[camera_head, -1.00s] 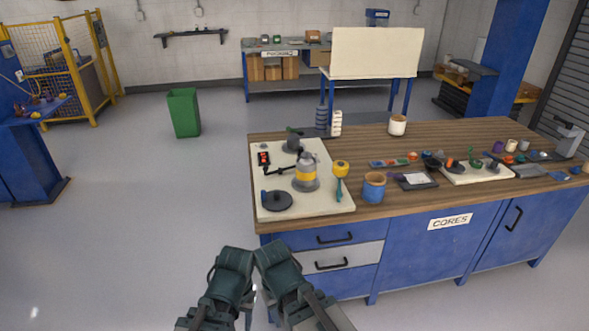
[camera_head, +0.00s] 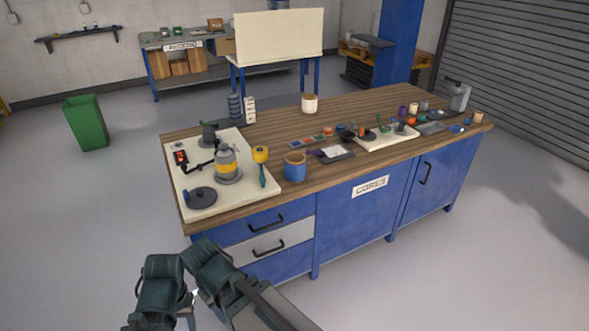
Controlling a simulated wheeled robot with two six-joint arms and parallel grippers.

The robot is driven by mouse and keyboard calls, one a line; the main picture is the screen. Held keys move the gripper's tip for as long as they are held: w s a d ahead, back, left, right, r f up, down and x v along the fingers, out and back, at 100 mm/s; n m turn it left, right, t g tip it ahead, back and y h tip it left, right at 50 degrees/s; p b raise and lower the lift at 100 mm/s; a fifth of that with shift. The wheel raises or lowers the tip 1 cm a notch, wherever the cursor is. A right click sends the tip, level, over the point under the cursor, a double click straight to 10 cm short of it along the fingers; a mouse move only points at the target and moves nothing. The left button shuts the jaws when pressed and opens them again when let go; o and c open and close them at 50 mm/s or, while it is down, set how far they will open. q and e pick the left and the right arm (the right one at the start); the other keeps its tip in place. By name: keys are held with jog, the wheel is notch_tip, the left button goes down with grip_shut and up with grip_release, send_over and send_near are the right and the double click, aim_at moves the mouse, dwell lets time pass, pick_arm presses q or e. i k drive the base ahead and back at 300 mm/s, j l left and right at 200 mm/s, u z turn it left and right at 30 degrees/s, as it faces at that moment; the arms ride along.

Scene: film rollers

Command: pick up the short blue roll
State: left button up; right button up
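A short blue roll (camera_head: 295,167) with a tan top rim stands upright on the wooden workbench (camera_head: 290,130), near its front edge and just right of a cream board. Its underside is hidden. My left arm (camera_head: 160,290) and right arm (camera_head: 215,268) show as dark teal parts at the bottom of the view, in front of and below the bench. They are well apart from the roll. I cannot make out the fingertips of either gripper.
The cream board (camera_head: 245,200) holds a grey-yellow canister (camera_head: 228,163), a dark round disc (camera_head: 200,197) and a yellow-headed tool (camera_head: 261,160). Small coloured parts crowd the bench's right side. A white roll (camera_head: 309,103) stands at the back.

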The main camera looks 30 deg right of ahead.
aim_at(295, 168)
jog(key=i+l+z, duration=0.3)
jog(key=i+l, duration=0.2)
jog(key=l, duration=0.15)
jog(key=i+l+z, duration=0.3)
jog(key=i+l, duration=0.25)
